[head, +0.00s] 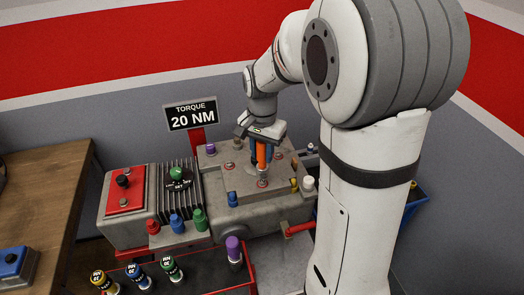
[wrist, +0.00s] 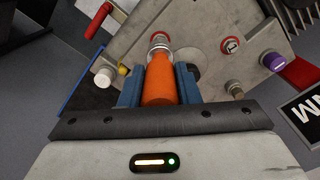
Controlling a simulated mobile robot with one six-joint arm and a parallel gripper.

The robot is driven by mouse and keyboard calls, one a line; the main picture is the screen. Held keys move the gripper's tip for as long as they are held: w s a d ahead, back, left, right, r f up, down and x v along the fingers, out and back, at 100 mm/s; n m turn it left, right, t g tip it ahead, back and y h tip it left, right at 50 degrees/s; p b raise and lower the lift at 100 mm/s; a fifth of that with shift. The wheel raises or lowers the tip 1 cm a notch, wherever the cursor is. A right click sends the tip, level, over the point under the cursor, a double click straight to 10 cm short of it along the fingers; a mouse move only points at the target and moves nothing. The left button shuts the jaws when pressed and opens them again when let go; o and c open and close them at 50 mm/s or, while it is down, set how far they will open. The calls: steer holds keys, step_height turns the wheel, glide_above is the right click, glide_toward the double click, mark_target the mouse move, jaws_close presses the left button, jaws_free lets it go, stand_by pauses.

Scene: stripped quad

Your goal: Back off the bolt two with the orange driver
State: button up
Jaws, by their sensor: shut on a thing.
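The orange driver (wrist: 160,80) is between the blue fingers of my gripper (wrist: 160,85), which is shut on it. In the head view the driver (head: 262,155) stands about upright, tip down, below my gripper (head: 262,146). Its metal tip (wrist: 159,40) meets or hovers just over a bolt (head: 262,183) on the raised plate of the grey machine block (head: 215,165); I cannot tell whether they touch. Other bolts with red rings show, one in the wrist view (wrist: 230,44). I can read no bolt numbers.
A sign (head: 191,115) reading "TORQUE 20 NM" stands behind the block. Coloured caps line its front, including a red one (head: 153,227). A purple-topped driver (head: 234,250) and several coloured sockets stand in a dark tray (head: 200,278) in front. A wooden bench (head: 40,190) is at left.

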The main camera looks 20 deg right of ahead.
steer(key=shift+r+p, duration=1.5)
steer(key=shift+r, duration=0.55)
